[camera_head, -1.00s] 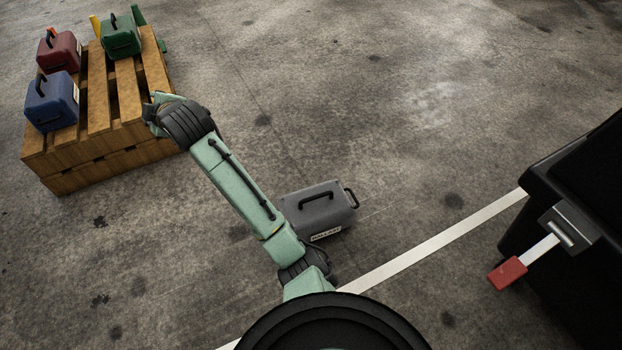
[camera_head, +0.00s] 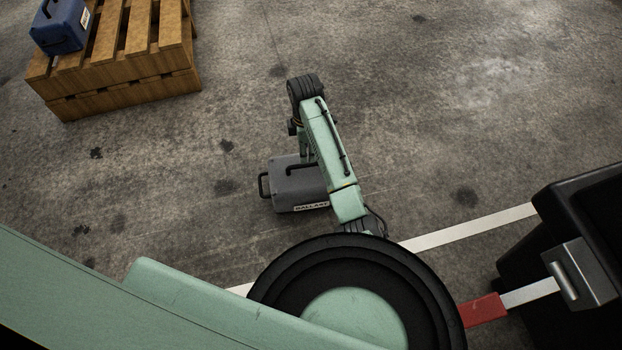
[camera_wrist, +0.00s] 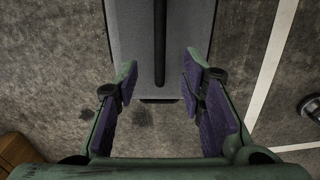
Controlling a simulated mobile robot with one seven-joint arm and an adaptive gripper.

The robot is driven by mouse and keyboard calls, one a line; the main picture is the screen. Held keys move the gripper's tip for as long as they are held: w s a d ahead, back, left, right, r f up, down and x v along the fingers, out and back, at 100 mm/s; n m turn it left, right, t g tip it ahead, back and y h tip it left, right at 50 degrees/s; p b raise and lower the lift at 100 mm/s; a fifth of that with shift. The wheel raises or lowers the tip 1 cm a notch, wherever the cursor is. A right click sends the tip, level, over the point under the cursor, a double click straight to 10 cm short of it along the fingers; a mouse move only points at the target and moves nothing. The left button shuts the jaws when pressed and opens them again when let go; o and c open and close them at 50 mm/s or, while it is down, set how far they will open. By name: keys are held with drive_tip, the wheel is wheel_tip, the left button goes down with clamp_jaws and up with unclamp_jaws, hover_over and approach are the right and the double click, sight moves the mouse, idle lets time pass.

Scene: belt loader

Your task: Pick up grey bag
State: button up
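The grey bag (camera_head: 290,190) lies on the concrete floor, with a black handle on top and another at its left end. A white label on its near side reads "BALLAST". My arm hides its right part in the head view. In the wrist view the grey bag (camera_wrist: 180,40) fills the top middle, its dark handle running lengthwise. My gripper (camera_wrist: 160,80) is open, its two fingers spread with purple inner pads, one toward each side of the bag. Nothing is held between them. In the head view my gripper is mostly hidden behind the arm.
A wooden pallet stack (camera_head: 125,85) stands at top left with a blue case (camera_head: 62,28) on it. A black bin-like unit (camera_head: 560,215) with a red-ended strap (camera_head: 484,311) is at right. A white line (camera_head: 470,227) crosses the floor. The floor beyond the bag is clear.

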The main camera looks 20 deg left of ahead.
sight(306, 165)
wheel_tip(306, 165, down, 10)
drive_tip(key=shift+r+b, duration=0.25)
drive_tip(key=shift+b, duration=0.95)
clamp_jaws()
drive_tip(key=shift+r, duration=0.2)
